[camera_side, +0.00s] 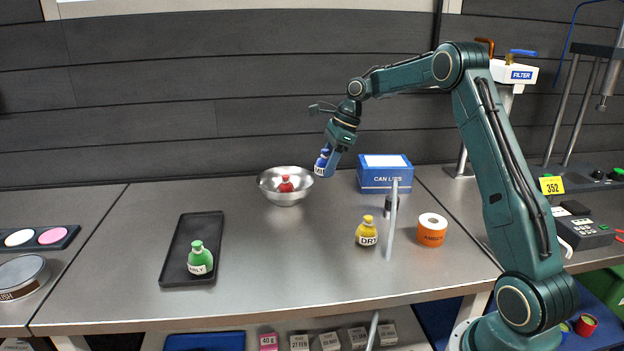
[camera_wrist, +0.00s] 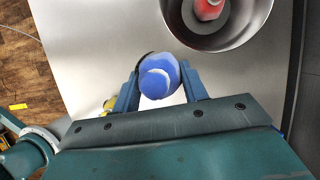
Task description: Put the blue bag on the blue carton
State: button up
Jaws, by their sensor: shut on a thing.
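The blue bag (camera_side: 321,163) is held in my gripper (camera_side: 328,161), above the table between the steel bowl and the blue carton. In the wrist view the blue bag (camera_wrist: 159,77) sits between the two fingers of my gripper (camera_wrist: 160,84). The blue carton (camera_side: 385,178), marked "CAN LIDS" with a white panel on top, stands at the back of the table, right of the gripper and apart from it.
A steel bowl (camera_side: 284,196) with a red bag (camera_side: 286,185) stands left of my gripper. A yellow bag (camera_side: 366,232), an orange roll (camera_side: 432,231) and a thin upright post (camera_side: 392,220) stand in front of the carton. A black tray (camera_side: 176,262) holds a green bag (camera_side: 200,259).

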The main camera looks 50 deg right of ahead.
jog(key=s+d+r+m+t+h, duration=0.1)
jog(key=s+d+r+m+h, duration=0.15)
jog(key=d+m, duration=0.7)
notch_tip(320, 180, up, 3)
jog(key=m+h, duration=0.2)
send_over(385, 164)
jog(key=s, duration=0.2)
jog(key=shift+t+y, duration=0.25)
jog(key=shift+t, duration=0.05)
jog(key=shift+w+f, duration=0.15)
jog(key=shift+f, duration=4)
jog(key=shift+f, duration=0.1)
jog(key=o, duration=1)
jog(key=v, duration=1.2)
jog(key=shift+w, duration=0.1)
